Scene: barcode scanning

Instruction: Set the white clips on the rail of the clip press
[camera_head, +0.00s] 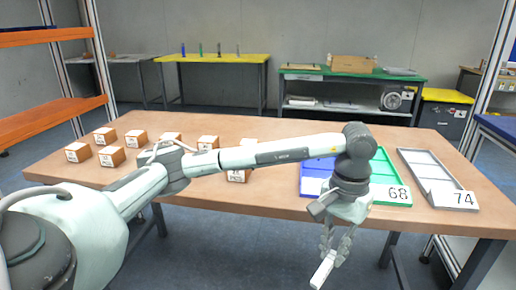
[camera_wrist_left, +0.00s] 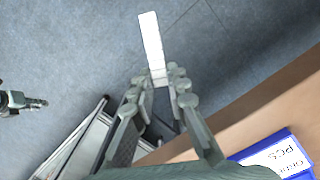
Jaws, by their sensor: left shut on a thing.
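My left gripper (camera_head: 334,246) is beyond the near edge of the wooden table, over the floor, pointing down. It is shut on a slim white bar-shaped piece (camera_head: 322,270), which sticks out past the fingertips. In the left wrist view the gripper (camera_wrist_left: 160,82) holds the white piece (camera_wrist_left: 151,42) by one end. I cannot tell if this piece is a clip. I see no clip press or rail. A dark gripper-like part (camera_wrist_left: 22,101) at the left edge of the wrist view looks like my right gripper; its jaws are too small to judge.
The wooden table (camera_head: 285,128) carries several small cartons (camera_head: 78,153) at the left. A blue tray (camera_head: 314,171), a green tray (camera_head: 384,160) marked 68 and a grey tray (camera_head: 424,162) marked 74 lie at the right. Orange shelves (camera_head: 50,122) stand at far left.

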